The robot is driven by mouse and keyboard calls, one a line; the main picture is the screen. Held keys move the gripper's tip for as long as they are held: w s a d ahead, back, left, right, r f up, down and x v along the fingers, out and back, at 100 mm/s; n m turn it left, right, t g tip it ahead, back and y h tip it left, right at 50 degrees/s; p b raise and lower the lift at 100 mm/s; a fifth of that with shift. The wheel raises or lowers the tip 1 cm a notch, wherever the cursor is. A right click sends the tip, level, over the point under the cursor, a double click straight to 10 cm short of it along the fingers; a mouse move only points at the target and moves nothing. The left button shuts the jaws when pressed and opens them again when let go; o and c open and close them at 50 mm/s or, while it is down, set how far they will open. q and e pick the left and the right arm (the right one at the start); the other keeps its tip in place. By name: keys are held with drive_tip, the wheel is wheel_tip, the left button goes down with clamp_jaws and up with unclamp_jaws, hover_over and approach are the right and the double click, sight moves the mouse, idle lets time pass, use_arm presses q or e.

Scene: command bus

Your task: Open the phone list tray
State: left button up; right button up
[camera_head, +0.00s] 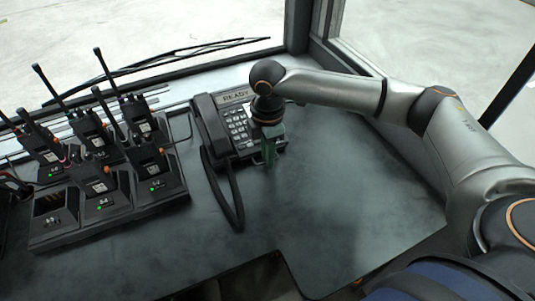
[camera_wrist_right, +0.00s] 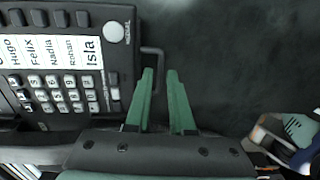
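The dark desk phone (camera_head: 235,128) sits on the dashboard, with a "READY" display at its top. In the right wrist view, the phone (camera_wrist_right: 66,118) shows a keypad and a white name list (camera_wrist_right: 50,52). A thin U-shaped handle (camera_wrist_right: 152,48) sticks out from the phone's edge beside the list. My right gripper (camera_head: 269,163) points down at the phone's near right part. In the right wrist view, its green fingers (camera_wrist_right: 160,72) are apart, with the handle's outer bar appearing between them; contact cannot be told.
A charger rack (camera_head: 112,220) with several handheld radios stands at the left. The phone's coiled cord (camera_head: 236,200) hangs over the dashboard beside it. The dashboard (camera_head: 350,195) right of the phone is clear. The windshield frame (camera_head: 297,30) rises behind.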

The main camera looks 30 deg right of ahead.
clamp_jaws()
idle(1.5)
